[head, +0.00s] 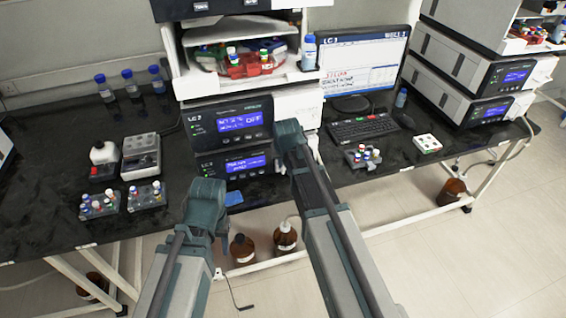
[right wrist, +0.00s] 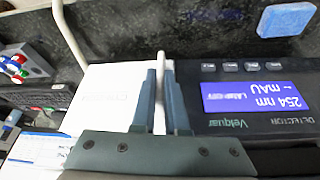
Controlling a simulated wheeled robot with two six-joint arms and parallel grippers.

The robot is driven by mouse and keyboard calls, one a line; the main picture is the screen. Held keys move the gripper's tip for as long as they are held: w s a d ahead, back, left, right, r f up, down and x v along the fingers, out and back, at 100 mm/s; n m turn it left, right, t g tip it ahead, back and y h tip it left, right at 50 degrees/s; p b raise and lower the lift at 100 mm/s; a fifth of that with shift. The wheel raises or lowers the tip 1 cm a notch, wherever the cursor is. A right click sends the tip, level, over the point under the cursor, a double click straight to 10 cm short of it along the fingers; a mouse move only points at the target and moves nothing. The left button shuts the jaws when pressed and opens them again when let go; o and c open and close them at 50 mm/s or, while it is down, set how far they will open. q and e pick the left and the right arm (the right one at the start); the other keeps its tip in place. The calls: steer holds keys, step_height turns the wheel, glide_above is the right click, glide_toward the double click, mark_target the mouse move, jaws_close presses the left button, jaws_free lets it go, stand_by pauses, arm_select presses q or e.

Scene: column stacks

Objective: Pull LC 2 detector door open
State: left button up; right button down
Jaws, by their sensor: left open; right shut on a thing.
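The LC 2 detector (right wrist: 255,130) shows upside down in the right wrist view, with a lit blue display reading 254 nm and lamp off. My left gripper (head: 207,190) is open and empty in front of the bench edge.
A blue sponge (head: 234,197) lies before the detector. Vial racks (head: 148,194) stand left, and another rack (head: 363,157) and a keyboard (head: 362,128) stand right. Brown bottles (head: 285,236) stand below the bench. The floor at right is mostly clear.

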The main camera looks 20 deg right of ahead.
steer(key=s+d+n+g+y, duration=0.2)
steer(key=s+d+n+y, duration=0.2)
steer(key=s+d+n, duration=0.65)
arm_select(q)
steer(key=shift+s+d, duration=0.25)
steer(key=shift+d, duration=0.25)
steer(key=shift+s+d, duration=0.2)
steer(key=shift+d, duration=0.25)
arm_select(e)
steer(key=w+d+n, duration=0.3)
steer(key=d, duration=0.4)
steer(key=w+d+n+g+y, duration=0.1)
steer(key=w+d+n, duration=0.2)
steer(key=d, duration=0.5)
steer(key=shift+w, duration=0.3)
